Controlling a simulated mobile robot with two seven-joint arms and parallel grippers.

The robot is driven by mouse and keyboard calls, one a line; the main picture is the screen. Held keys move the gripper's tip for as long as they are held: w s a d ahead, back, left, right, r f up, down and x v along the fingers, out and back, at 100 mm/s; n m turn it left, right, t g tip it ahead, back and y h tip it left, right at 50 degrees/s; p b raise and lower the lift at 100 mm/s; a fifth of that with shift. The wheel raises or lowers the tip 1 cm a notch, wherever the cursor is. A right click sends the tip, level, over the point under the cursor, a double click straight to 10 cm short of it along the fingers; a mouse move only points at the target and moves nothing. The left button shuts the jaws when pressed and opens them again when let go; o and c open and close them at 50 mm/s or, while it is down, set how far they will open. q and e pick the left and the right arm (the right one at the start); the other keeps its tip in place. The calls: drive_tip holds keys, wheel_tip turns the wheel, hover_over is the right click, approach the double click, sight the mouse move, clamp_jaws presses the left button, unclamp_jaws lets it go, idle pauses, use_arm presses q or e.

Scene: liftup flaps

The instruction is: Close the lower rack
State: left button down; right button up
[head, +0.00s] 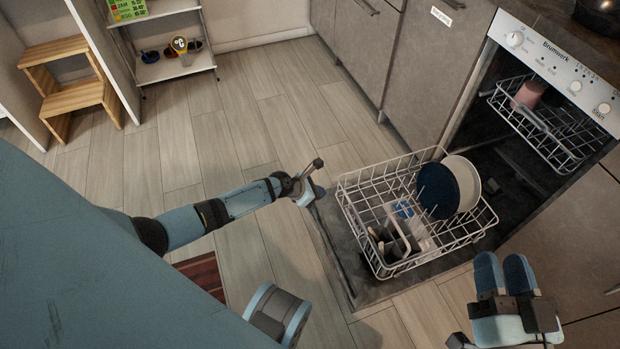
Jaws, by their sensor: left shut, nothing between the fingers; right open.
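The lower rack (362,212) is a white wire basket pulled out of the dishwasher over its lowered door (345,262). It holds a dark blue plate (437,190), a white plate (468,182) and some smaller items at its front left. My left gripper (318,180) is shut and empty, left of the rack and apart from it. My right gripper (504,265) is open and empty, in front of the rack's right end; I cannot tell whether it is clear of the door.
The upper rack (560,128) with a pink cup (528,95) sits partly out. Cabinets (425,75) stand behind. A wooden step stool (72,85) and a shelf cart (170,70) are at the far left. The floor between is free.

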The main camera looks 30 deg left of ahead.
sight(342, 192)
use_arm(q)
drive_tip(key=w+d, duration=0.1)
drive_tip(key=w+d+f+b, duration=0.2)
drive_tip(key=w, duration=0.1)
drive_tip(key=shift+w+d+r, duration=0.1)
drive_tip(key=shift+w+d, duration=0.2)
drive_tip(key=shift+w, duration=0.05)
use_arm(e)
drive_tip(key=shift+a+f+g, duration=0.1)
drive_tip(key=shift+f+g, duration=0.45)
drive_tip(key=shift+f, duration=0.7)
drive_tip(key=shift+a+f+g, duration=0.1)
drive_tip(key=shift+f+g, duration=0.45)
drive_tip(key=shift+f, duration=0.7)
